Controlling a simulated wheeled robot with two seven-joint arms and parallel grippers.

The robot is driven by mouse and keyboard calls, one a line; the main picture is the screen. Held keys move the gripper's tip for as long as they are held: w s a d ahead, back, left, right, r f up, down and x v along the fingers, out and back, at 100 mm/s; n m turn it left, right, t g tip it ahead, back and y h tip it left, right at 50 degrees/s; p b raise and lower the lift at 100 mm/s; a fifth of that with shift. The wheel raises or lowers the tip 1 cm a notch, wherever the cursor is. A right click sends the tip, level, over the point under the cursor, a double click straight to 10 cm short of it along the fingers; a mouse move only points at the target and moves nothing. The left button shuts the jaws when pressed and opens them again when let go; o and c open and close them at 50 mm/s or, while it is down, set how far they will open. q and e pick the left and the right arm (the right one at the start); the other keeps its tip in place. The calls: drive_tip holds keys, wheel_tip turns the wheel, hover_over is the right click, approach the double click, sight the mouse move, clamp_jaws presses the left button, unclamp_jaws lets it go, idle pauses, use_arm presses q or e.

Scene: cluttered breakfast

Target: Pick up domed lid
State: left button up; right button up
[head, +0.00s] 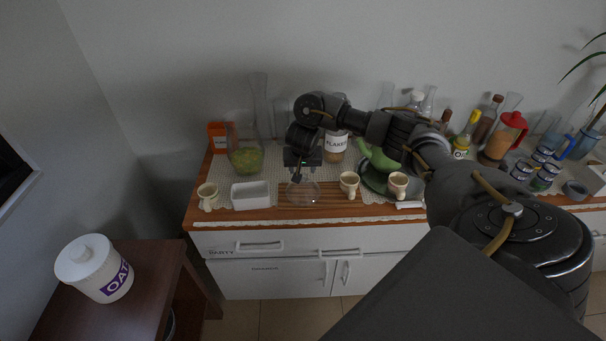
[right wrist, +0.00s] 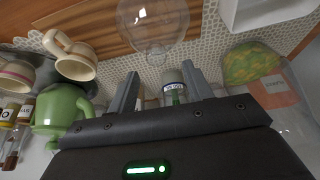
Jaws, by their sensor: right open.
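The domed lid (head: 303,191) is a clear, see-through dome on the wooden slatted board near the front of the counter. In the right wrist view the lid (right wrist: 152,28) shows at the top, beyond the fingertips. My right gripper (head: 299,174) is just above and behind the lid, pointing down. In its wrist view the two fingers (right wrist: 163,85) stand apart with nothing between them. I cannot tell from the pictures whether a finger touches the lid. My left gripper is not in view.
A white rectangular dish (head: 250,196) stands left of the lid, and a cream mug (head: 349,184) stands close on its right. A second mug (head: 397,185), a green pot (head: 376,168) and a glass jar with green contents (head: 246,155) crowd the counter. A cream cup (head: 207,196) stands far left.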

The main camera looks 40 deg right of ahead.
sight(304, 185)
drive_tip(key=b+x, duration=0.2)
drive_tip(key=x, duration=0.1)
drive_tip(key=b+x, duration=0.1)
drive_tip(key=b, duration=0.1)
drive_tip(key=shift+s+f, duration=0.3)
drive_tip(key=shift+f, duration=0.15)
drive_tip(key=shift+w+d+f, duration=0.1)
drive_tip(key=shift+w+f, duration=0.1)
drive_tip(key=shift+f, duration=0.05)
drive_tip(key=shift+r, duration=0.1)
clamp_jaws()
